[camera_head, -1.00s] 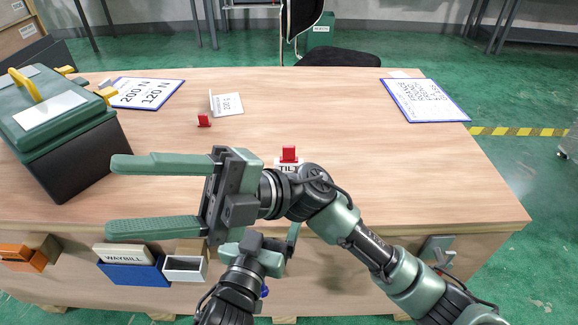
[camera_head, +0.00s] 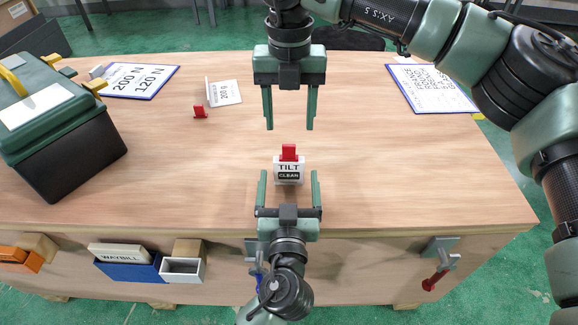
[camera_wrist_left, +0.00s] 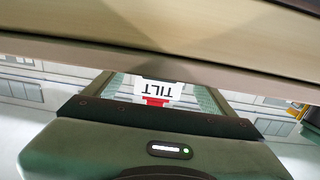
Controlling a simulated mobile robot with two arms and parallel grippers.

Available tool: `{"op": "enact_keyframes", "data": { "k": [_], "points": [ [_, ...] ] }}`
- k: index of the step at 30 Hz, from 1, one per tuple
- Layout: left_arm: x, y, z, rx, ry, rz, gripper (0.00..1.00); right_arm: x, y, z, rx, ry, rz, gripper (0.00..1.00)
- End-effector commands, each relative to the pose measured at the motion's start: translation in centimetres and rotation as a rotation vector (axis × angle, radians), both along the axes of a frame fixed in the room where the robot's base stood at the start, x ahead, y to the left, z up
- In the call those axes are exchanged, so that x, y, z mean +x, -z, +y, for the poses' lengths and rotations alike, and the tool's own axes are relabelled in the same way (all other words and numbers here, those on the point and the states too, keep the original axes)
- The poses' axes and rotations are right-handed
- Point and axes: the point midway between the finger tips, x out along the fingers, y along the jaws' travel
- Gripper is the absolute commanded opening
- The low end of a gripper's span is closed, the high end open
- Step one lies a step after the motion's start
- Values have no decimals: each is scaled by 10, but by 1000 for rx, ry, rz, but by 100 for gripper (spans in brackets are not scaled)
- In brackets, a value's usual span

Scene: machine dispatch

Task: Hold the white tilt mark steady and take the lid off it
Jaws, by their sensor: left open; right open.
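The white tilt mark (camera_head: 289,170) stands upright near the table's front edge, with "TILT" and "CLEAN" on its front. Its red lid (camera_head: 289,152) sits on top. My left gripper (camera_head: 289,176) is open, with its fingers on either side of the mark; I cannot tell whether they touch it. The left wrist view shows the mark (camera_wrist_left: 158,88) upside down between the fingers, with the red part (camera_wrist_left: 155,102) in sight. My right gripper (camera_head: 289,128) is open and empty, pointing down, above and beyond the mark in the picture.
A green toolbox (camera_head: 60,130) stands at the left of the wooden table (camera_head: 400,170). Clipboards lie at the back left (camera_head: 138,82) and back right (camera_head: 430,88). A small red piece (camera_head: 200,112) stands by a white card (camera_head: 224,93). The table right of the mark is clear.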

Motion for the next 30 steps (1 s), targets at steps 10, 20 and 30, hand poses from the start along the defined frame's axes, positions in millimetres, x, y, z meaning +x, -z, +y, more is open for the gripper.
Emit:
{"op": "enact_keyframes", "data": {
  "k": [10,20,30],
  "points": [
    [52,-1,0,3,0,-2,85,-1,1,1,4,-5,3,56],
    [66,0,-1,-1,1,1,85,-1,1,2,5,-6,3,56],
    [66,0,-1,0,1,1,30,-1,1,2,5,-6,3,56]
  ]
}}
